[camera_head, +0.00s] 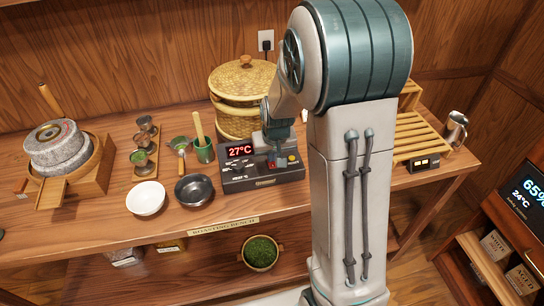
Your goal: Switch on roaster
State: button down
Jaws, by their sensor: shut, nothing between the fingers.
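The roaster (258,181) is a dark box on the wooden bench, below the centre of the head camera view. Its red display (240,150) reads 27°C. Small knobs show on its top, and a yellow-orange button (291,158) shows near its right end. My gripper (272,163) points down over the right half of this top, close to a small red spot. Its fingers are shut with nothing between them. Whether the fingertips touch the roaster cannot be told. My gripper hides part of the controls.
A lidded woven basket (241,80) stands behind the roaster. A black bowl (193,189), a white bowl (146,198) and a green cup (204,149) stand to its left. A stone mill (58,148) is farther left. Slatted racks (428,138) are at right, beyond my arm.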

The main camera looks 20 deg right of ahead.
aim_at(272, 164)
jog(key=shift+r+p, duration=0.4)
jog(key=shift+r, duration=0.15)
jog(key=p+v, duration=0.2)
jog(key=v, duration=0.1)
jog(key=shift+w, duration=0.25)
jog(key=s+b+v, duration=0.1)
jog(key=s+v, duration=0.1)
jog(key=v, duration=0.8)
jog(key=shift+f+b, duration=0.3)
jog(key=shift+f, duration=0.05)
jog(key=s+a+r, duration=0.1)
jog(key=s+r, duration=0.1)
jog(key=s, duration=1.5)
jog(key=shift+s+a+r, duration=0.15)
jog(key=shift+s+a, duration=0.05)
jog(key=shift+a, duration=0.2)
